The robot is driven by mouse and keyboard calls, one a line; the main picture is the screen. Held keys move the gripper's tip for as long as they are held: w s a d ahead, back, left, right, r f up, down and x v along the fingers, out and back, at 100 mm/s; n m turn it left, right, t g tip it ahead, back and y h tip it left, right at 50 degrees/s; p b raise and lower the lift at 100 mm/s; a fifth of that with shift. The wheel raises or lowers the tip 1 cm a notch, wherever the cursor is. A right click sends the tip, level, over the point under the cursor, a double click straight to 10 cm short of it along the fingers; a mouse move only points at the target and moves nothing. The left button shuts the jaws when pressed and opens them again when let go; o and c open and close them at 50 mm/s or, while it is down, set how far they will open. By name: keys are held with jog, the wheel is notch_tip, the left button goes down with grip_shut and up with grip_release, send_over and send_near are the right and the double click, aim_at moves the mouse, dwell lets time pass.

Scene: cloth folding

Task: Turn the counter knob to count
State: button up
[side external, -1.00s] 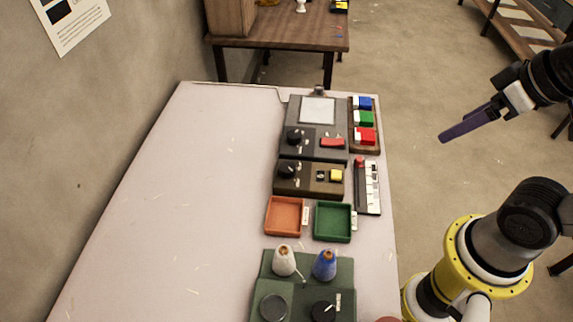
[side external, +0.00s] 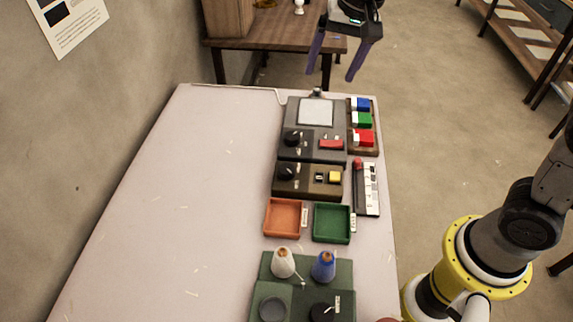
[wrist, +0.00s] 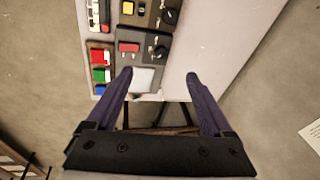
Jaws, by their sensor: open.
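Two boxes with black knobs lie on the pale table. The grey box (side external: 298,151) has a light panel, a red switch and a black knob (side external: 292,138). The brown box (side external: 307,190) has a black knob (side external: 286,172) and a yellow button (side external: 335,177). I cannot tell which knob is the counter's. In the wrist view the grey box's knob (wrist: 158,51) and the brown box's knob (wrist: 169,17) both show. My gripper (side external: 329,81) is open and empty, above the table's far end, apart from both boxes. Its fingers (wrist: 160,75) frame the light panel in the wrist view.
A rack of coloured blocks (side external: 375,145) and a white-keyed strip (side external: 367,190) stand right of the boxes. Orange (side external: 268,232) and green trays (side external: 318,237) and a green base with two cones (side external: 345,275) are nearer. The table's left side (side external: 170,200) is clear.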

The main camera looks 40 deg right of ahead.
jog(key=w+a+f+g, duration=0.2)
jog(key=w+a+f, duration=0.3)
jog(key=f, duration=0.4)
jog(key=g, duration=0.1)
send_near(287, 168)
jog(key=shift+n+h, duration=0.3)
jog(key=shift+n, duration=0.1)
jog(key=f, duration=0.9)
jog(key=shift+a+f, duration=0.1)
jog(key=shift+a, duration=0.2)
grip_shut()
